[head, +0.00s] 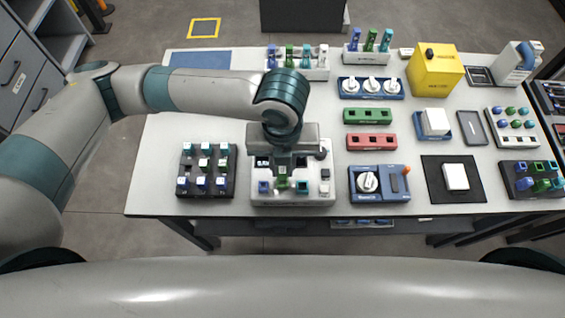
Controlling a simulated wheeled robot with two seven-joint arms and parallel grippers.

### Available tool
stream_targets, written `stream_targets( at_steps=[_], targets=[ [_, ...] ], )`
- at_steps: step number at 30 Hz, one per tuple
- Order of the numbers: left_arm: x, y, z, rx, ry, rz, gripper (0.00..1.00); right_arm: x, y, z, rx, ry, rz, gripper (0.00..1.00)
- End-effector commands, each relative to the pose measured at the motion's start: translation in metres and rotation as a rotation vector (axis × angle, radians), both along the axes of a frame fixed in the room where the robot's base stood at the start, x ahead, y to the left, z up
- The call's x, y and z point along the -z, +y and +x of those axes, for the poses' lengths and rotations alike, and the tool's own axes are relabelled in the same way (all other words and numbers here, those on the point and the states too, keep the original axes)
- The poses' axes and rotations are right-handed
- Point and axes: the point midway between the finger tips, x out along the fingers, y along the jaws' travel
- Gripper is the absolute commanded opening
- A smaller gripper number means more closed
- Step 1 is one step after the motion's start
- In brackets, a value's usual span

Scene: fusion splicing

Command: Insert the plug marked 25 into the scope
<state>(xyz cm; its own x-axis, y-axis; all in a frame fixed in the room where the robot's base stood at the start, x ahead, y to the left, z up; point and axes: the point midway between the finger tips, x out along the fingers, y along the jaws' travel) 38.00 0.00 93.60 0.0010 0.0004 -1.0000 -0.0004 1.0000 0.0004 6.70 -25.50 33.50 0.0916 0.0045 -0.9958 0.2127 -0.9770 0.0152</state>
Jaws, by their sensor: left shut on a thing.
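My left gripper (284,172) reaches in from the left, points down and is shut on a small plug (283,184) that looks green with a pale part. The plug is over the front part of a white device (291,199) with a row of coloured ports, which may be the scope. The gripper hides the back of this device, so I cannot tell whether the plug is in a port or just above it. The number 25 is too small to read. My right gripper is not in view.
A black rack (206,194) with several coloured plugs stands left of the device. A blue unit with a white knob (367,182) stands right of it. Behind are a white plug rack (318,72), a green block (370,109) and a red block (371,136).

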Motion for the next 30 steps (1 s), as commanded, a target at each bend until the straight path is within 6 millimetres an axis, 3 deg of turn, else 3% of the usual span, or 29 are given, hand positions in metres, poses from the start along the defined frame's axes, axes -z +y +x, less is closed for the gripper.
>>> stream_targets(
  at_steps=[30],
  targets=[
    [0.0001, -0.0001, 0.0002, 0.000, 0.000, 0.000, 0.00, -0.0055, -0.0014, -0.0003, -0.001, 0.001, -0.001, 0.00]
  ],
)
